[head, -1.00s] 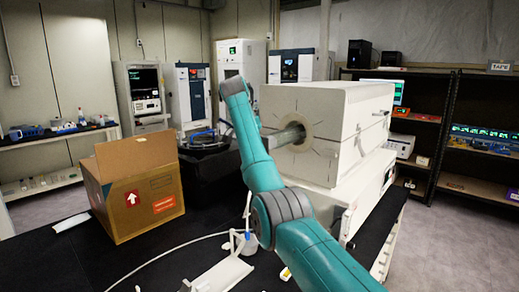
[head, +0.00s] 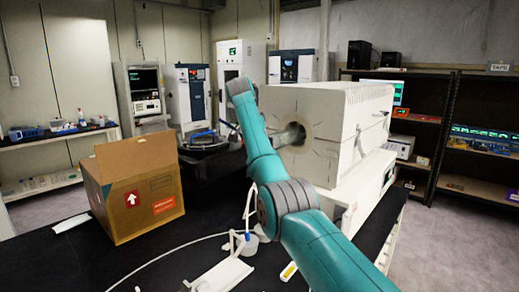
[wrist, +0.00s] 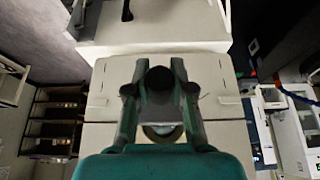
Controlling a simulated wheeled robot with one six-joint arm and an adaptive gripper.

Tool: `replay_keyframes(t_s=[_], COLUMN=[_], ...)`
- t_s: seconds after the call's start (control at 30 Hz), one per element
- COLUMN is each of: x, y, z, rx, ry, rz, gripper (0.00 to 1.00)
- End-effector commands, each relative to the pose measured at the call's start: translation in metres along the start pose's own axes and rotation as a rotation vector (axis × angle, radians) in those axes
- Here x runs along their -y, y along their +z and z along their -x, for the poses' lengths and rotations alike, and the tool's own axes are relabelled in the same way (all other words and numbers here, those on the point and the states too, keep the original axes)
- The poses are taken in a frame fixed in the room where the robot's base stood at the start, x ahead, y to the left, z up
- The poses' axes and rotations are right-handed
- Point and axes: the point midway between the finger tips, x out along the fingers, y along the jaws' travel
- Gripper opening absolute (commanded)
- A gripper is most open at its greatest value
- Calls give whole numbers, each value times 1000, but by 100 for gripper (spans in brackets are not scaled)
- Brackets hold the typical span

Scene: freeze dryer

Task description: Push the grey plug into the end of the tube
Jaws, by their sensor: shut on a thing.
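My gripper (wrist: 159,88) shows in the wrist view, its two fingers shut on a dark grey round piece, which looks like the grey plug (wrist: 160,78). The pale furnace (head: 345,115) stands on the right of the bench in the head view, a round opening in its front face. The tube (head: 290,135) shows at this opening, partly hidden by my arm. In the wrist view a pale ring (wrist: 162,132) shows beneath the held piece. My arm hides the gripper in the head view. I cannot tell whether plug and tube touch.
An open cardboard box (head: 140,190) stands on the black bench at left. A white stand (head: 222,274), a small bottle (head: 247,243) and a thin white hose (head: 165,255) lie near the front. Shelves (head: 425,140) stand at the right.

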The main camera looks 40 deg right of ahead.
Motion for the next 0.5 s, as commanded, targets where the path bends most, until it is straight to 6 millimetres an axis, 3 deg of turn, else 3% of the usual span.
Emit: replay_keyframes(t_s=[0.5], x=[0], y=[-16], z=[-7], rx=[0], ry=[-1], rz=[0], gripper=[0])
